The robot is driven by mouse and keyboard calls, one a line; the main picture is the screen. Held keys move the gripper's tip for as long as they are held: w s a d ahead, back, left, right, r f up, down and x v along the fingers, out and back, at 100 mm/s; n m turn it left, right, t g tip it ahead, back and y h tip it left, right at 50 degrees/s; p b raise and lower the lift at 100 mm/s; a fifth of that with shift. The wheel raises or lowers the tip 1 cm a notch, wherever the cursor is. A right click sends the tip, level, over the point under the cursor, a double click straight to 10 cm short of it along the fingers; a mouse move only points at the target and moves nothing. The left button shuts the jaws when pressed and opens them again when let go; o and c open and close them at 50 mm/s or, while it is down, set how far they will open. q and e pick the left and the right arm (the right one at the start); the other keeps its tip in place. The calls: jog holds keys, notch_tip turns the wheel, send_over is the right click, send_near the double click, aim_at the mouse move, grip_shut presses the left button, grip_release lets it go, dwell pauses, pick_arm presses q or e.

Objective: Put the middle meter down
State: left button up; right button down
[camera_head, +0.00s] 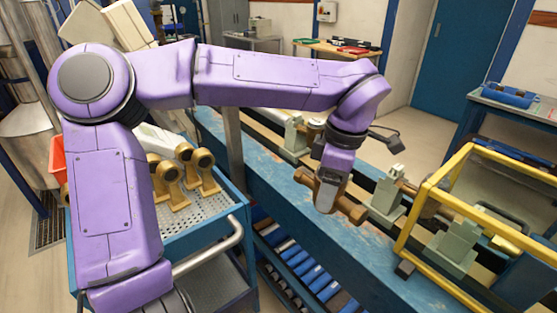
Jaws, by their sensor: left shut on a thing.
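My left arm reaches in from the left and over the blue test bench (262,178). My left gripper (331,178) points down and is shut on a brass meter (328,196). The meter hangs over the near side of the bench, in front of the row of pale green clamp blocks. One clamp block (388,203) stands just to its right. Another clamp block (296,140) stands farther back to the left. I cannot tell whether the meter touches the bench. The gripper fingers are partly hidden by the wrist and the meter. My right gripper is not in view.
A blue cart (212,222) with a perforated top stands at the left and carries several brass meters (174,184). A yellow frame (487,227) rises over the bench's right part, around another clamp block (450,252). Blue bins sit below the bench.

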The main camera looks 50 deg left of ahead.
pick_arm(q)
jog(key=w+a+f+p, duration=0.1)
jog(key=w+a+f, duration=0.1)
jog(key=w+f, duration=0.1)
jog(key=w+a+f+p, duration=0.1)
jog(key=w+a+f, duration=0.1)
jog(key=w+a, duration=0.1)
jog(key=w+a+f+p, duration=0.1)
jog(key=w+a+f, duration=0.2)
jog(key=shift+w+f, duration=0.3)
jog(key=shift+w, duration=0.1)
jog(key=shift+w+a+f, duration=0.15)
jog(key=shift+w+f, duration=0.05)
jog(key=shift+f, duration=0.1)
notch_tip(320, 180, down, 3)
jog(key=shift+a+r, duration=0.1)
jog(key=shift+r, duration=0.1)
jog(key=shift+w+f, duration=0.1)
jog(key=shift+f, duration=0.35)
jog(key=o, duration=1.6)
jog(key=shift+f, duration=0.1)
jog(key=shift+o, duration=0.2)
notch_tip(320, 180, up, 12)
jog(key=d, duration=0.1)
jog(key=shift+w+d, duration=0.15)
jog(key=shift+w, duration=0.05)
